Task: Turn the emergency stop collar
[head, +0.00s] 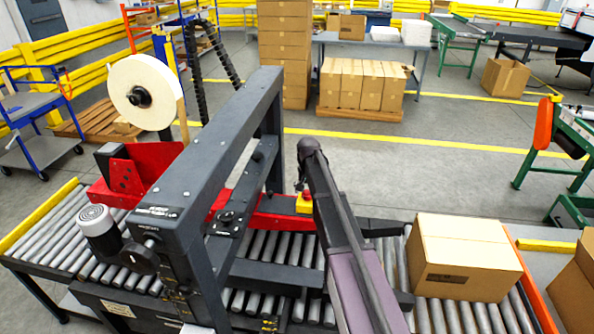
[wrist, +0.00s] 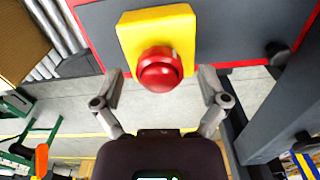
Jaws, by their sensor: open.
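The emergency stop is a yellow box (wrist: 160,32) with a round red button (wrist: 160,70); I cannot make out a separate collar. In the head view the yellow box (head: 304,204) sits on the red and dark machine rail, just beyond my arm. In the wrist view my gripper (wrist: 161,82) is open, with one finger on each side of the red button and a visible gap on both sides. Whether the fingertips are level with the button in depth is hard to tell. My gripper is small and partly hidden by my arm in the head view.
A dark machine frame (head: 165,215) rises left of the stop, over a roller conveyor (head: 45,238). A closed carton (head: 463,257) sits on the rollers to the right. In the wrist view a dark panel with a knob (wrist: 278,52) is close on the right.

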